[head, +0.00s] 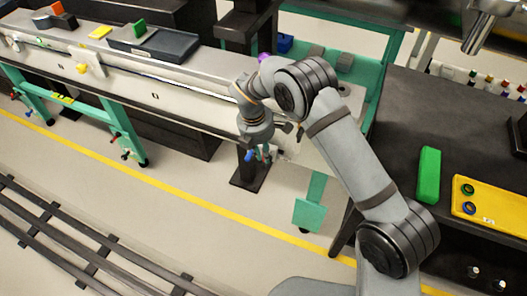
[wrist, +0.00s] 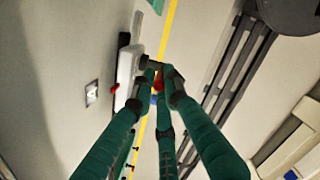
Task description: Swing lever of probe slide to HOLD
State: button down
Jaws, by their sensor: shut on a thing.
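In the wrist view, my gripper (wrist: 160,85) has three green fingers closed together at the tips. A red piece (wrist: 158,82) shows between the fingertips, and a short dark bar (wrist: 150,62) runs from a white housing (wrist: 127,65) to them. I take these for the lever and body of the probe slide. The fingers hide most of the lever. In the head view, my gripper (head: 262,154) points down beside the front edge of the bench, with a blue part (head: 250,156) close by. No HOLD mark is readable, so I cannot tell the lever's setting.
A long grey bench (head: 180,84) on green legs stands at the left, with a dark tray (head: 150,42) on top. A dark table (head: 460,120) at the right carries a green block (head: 428,175) and a yellow tray (head: 490,217). Floor rails (head: 70,240) lie in front.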

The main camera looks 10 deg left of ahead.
jog(key=c, duration=1.8)
grip_release()
jog(key=shift+r, duration=0.1)
notch_tip(320, 180, up, 12)
jog(key=s+a, duration=0.1)
jog(key=shift+a, duration=0.25)
jog(key=shift+f, duration=0.3)
jog(key=f, duration=0.4)
jog(key=d+f, duration=0.1)
jog(key=f, duration=0.3)
jog(key=w+f, duration=0.1)
jog(key=f, duration=0.3)
jog(key=shift+d+b, duration=0.3)
jog(key=shift+b, duration=0.35)
jog(key=shift+d+r+y, duration=0.1)
jog(key=shift+r+y, duration=0.05)
jog(key=shift+y, duration=0.15)
